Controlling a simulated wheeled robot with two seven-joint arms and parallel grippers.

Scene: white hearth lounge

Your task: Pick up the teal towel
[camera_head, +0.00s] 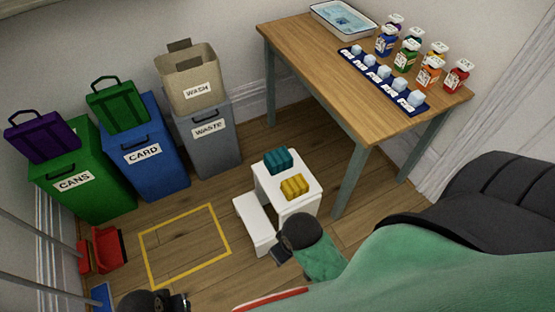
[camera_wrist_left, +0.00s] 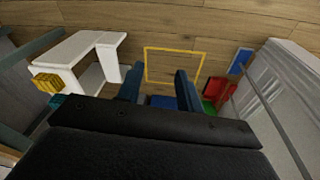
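The teal towel (camera_head: 278,161) lies folded on the top of a white step stool (camera_head: 262,180), towards its back. A yellow towel (camera_head: 294,187) lies just in front of it. In the left wrist view the teal towel (camera_wrist_left: 57,100) is a partly hidden patch below the yellow towel. My left gripper (camera_head: 178,301) is at the bottom edge of the head view, well left of the stool. Its fingers (camera_wrist_left: 158,84) are apart with nothing between them. My right gripper (camera_head: 281,256) is just in front of the stool, apart from the towels; its opening is not clear.
A wooden table (camera_head: 320,60) with a tray (camera_head: 342,18), bottles and a blue strip of cubes stands behind the stool. Green (camera_head: 75,180), blue (camera_head: 150,155) and grey (camera_head: 208,135) bins line the left wall. A yellow floor outline (camera_head: 188,245) encloses clear floor.

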